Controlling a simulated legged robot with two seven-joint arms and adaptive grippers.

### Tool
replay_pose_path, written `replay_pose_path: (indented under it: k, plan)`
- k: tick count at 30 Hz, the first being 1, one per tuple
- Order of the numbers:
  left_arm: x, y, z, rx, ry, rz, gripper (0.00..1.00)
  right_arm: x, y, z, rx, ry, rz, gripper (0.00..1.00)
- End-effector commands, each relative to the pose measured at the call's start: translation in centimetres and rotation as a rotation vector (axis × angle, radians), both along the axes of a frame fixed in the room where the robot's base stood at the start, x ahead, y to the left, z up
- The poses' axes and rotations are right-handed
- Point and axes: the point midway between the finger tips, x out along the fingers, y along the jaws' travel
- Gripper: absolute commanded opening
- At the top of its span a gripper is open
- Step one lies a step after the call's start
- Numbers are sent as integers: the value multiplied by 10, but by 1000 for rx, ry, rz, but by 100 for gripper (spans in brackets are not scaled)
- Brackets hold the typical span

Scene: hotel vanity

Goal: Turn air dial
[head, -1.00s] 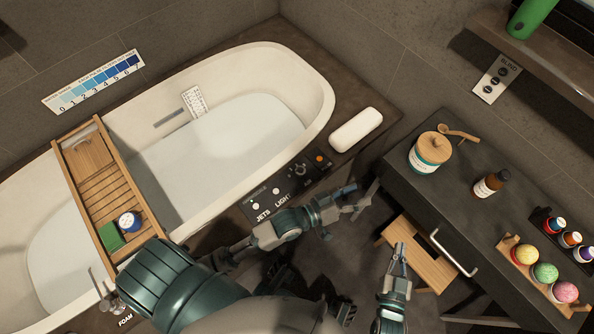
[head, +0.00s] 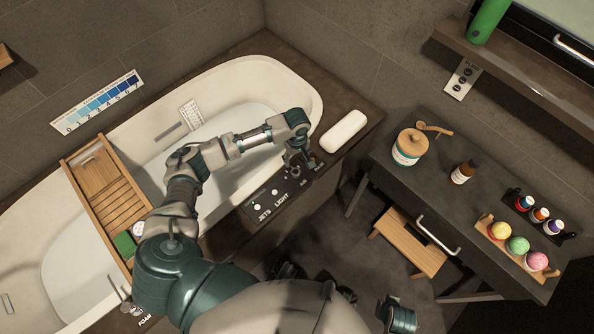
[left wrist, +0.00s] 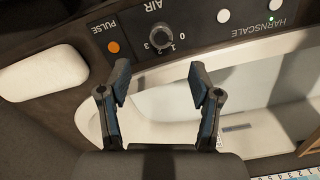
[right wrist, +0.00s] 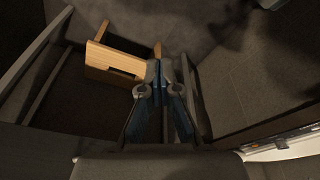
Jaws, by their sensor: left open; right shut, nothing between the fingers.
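The air dial (left wrist: 161,38) is a dark round knob on the black control panel (left wrist: 205,25), with AIR and numbers printed around it. It shows in the left wrist view; its pointer setting is hard to read. In the head view my left gripper (head: 298,160) is over that end of the panel and hides the dial. In the left wrist view my left gripper (left wrist: 160,78) is open, its two fingers apart and pointing toward the dial, with nothing between them. My right gripper (right wrist: 162,78) is shut and empty, well away from the panel.
An orange PULSE button (left wrist: 113,47) sits beside the dial, with white buttons (left wrist: 223,16) on the other side. The bathtub (head: 262,75) lies behind the panel, and a white pillow (head: 344,131) rests to its right. A dark vanity (head: 440,165) and wooden stool (head: 410,243) stand right.

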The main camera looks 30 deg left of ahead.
Motion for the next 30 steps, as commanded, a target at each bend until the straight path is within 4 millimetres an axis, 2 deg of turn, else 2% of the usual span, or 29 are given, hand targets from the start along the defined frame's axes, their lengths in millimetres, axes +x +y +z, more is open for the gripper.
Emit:
replay_pose_path:
  k: [1, 6, 12, 18, 29, 30]
  plan:
    - [-1, 1, -19, 1, 6, 1, 64, -2, 0, 7, 0, -4, -1, 0]
    - [-1, 3, -60, -1, 4, 1, 64, -11, -1, 44, -1, -12, -4, 0]
    - [-1, 3, -91, -2, 1, 0, 64, 31, 12, 44, 43, -205, 8, 0]
    - [0, 1, -106, -1, -2, -1, 64, 54, 19, 49, 70, -320, 14, 0]
    - [0, 2, -109, -2, -3, -1, 64, 60, 22, 52, 75, -350, 16, 0]
    - [0, 2, -109, -2, -3, -1, 56, 61, 22, 52, 76, -349, 16, 0]
